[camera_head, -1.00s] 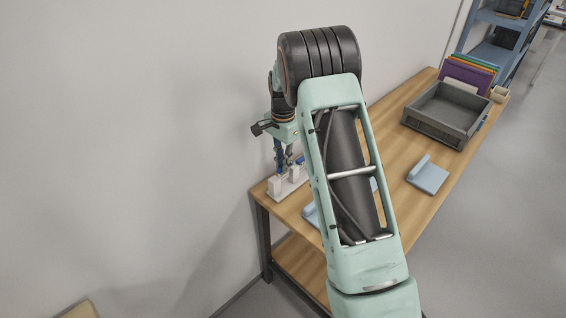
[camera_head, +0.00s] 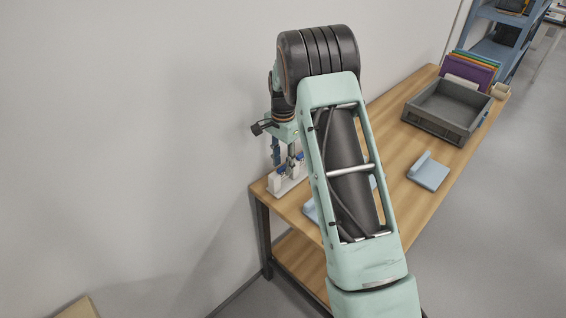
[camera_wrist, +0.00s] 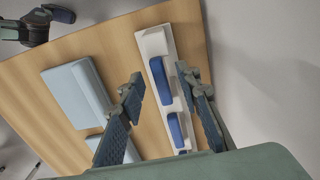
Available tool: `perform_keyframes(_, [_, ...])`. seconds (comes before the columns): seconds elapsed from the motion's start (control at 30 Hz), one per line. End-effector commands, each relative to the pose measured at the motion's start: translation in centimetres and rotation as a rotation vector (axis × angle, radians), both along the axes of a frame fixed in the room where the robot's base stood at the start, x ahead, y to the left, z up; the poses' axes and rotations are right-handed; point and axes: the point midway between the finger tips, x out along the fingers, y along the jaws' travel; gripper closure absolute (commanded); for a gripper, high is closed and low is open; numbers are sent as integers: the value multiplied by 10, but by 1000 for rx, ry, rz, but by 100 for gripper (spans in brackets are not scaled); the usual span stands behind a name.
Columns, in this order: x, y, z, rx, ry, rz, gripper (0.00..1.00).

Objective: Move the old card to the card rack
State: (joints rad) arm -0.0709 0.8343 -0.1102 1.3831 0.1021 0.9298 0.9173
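My gripper (camera_head: 284,162) points down over a narrow white holder (camera_head: 293,184) at the left end of the table. In the wrist view my gripper (camera_wrist: 161,82) is open, its two fingers apart with nothing held between them. The white holder (camera_wrist: 153,43) runs between and beyond the fingers and carries blue pieces, a longer one (camera_wrist: 160,82) and a shorter one (camera_wrist: 176,131). Upright coloured sheets (camera_head: 468,75), purple in front, stand at the table's far end. A pale card-like piece (camera_head: 461,83) shows before them. I cannot tell which is the old card or the card rack.
A grey bin (camera_head: 439,118) stands at the far right of the wooden table (camera_head: 395,158). A light blue L-shaped piece (camera_head: 428,172) lies nearer, and another (camera_wrist: 77,92) lies beside the white holder. A wall is close on the left. Bare wood lies between these things.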

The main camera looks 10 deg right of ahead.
Motion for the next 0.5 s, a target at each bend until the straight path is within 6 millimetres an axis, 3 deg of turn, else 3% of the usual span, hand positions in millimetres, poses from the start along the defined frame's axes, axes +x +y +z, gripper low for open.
perform_keyframes(0.23, [1,0,14,0,-2,0,69])
perform_keyframes(0.5, [1,0,70,1,-4,0,69])
